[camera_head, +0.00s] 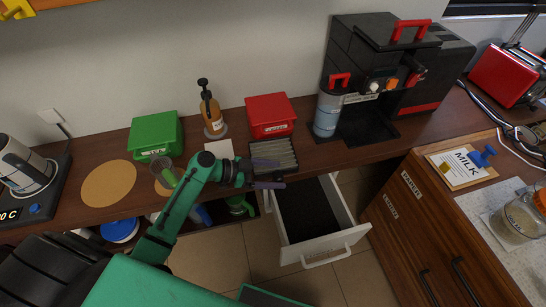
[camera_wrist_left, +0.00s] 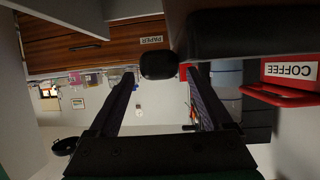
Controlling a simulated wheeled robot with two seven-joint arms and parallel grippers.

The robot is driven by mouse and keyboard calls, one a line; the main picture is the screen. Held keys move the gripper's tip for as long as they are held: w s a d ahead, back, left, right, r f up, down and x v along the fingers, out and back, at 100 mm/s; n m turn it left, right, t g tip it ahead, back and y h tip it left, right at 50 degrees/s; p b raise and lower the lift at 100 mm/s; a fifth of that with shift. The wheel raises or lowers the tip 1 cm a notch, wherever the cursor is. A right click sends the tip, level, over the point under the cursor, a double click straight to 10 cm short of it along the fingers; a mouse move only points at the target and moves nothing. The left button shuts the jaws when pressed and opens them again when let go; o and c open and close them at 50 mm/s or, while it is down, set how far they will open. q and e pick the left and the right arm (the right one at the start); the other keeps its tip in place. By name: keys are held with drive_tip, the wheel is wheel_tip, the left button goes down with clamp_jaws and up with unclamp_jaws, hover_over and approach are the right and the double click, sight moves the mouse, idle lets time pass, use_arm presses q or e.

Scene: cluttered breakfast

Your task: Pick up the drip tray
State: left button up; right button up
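The drip tray is most likely the flat grey ribbed tray (camera_head: 274,153) lying at the counter's front edge, before the red box, in the head view. My left gripper (camera_head: 268,174) is at the tray's front left corner, by the counter edge. Its two fingers are apart; one seems to overlap the tray and the other sits lower, in front of the edge. In the left wrist view the fingers (camera_wrist_left: 165,85) stand wide apart. My right gripper is not in view.
A red box (camera_head: 269,116) stands behind the tray, with a syrup bottle (camera_head: 211,113) and green box (camera_head: 156,134) to the left. The coffee machine (camera_head: 385,75) stands to the right. An open drawer (camera_head: 310,213) juts out below. A clear cup (camera_head: 163,174) stands near my arm.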

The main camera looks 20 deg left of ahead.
use_arm(q)
clamp_jaws()
drive_tip(key=shift+r, duration=0.1)
drive_tip(key=shift+r, duration=0.5)
wheel_tip(320, 180, up, 2)
drive_tip(key=shift+r+b, duration=0.15)
drive_tip(key=shift+b, duration=0.25)
drive_tip(key=s+d+b, duration=0.1)
drive_tip(key=s+d, duration=0.4)
drive_tip(key=s, duration=0.2)
drive_tip(key=s+d, duration=0.4)
drive_tip(key=s, duration=0.4)
drive_tip(key=shift+d+b, duration=0.35)
drive_tip(key=shift+b, duration=0.05)
drive_tip(key=shift+c, duration=1.4)
unclamp_jaws()
drive_tip(key=shift+r, duration=0.1)
clamp_jaws()
